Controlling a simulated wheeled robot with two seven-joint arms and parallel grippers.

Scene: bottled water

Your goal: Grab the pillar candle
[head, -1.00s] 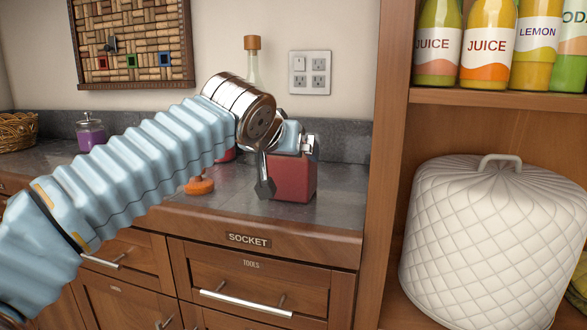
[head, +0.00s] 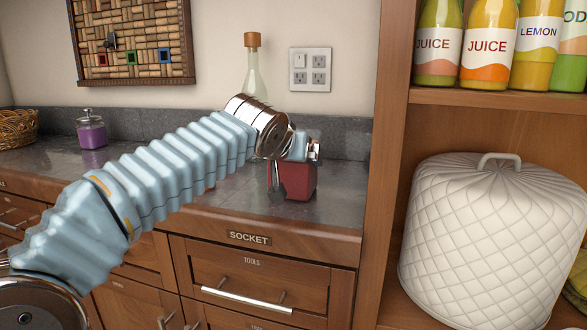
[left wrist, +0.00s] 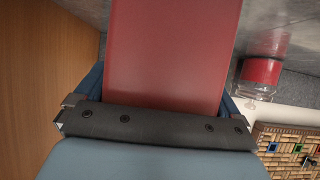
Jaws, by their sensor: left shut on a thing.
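The pillar candle appears to be the red block-like thing (head: 299,181) on the grey counter near the shelf's side panel. My left gripper (head: 301,150) is at its top, with the wrist partly covering it. In the left wrist view, the red candle (left wrist: 170,45) fills the space between the two fingers (left wrist: 163,88), which are shut on it. I cannot tell whether its base touches the counter. My right gripper is in neither view.
A clear bottle with a cork (head: 252,68) stands behind my arm. A purple jar (head: 91,131) and a basket (head: 17,128) are at the left. A wooden shelf (head: 393,150) rises close on the right, holding juice bottles (head: 487,42) and a white quilted cover (head: 490,240).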

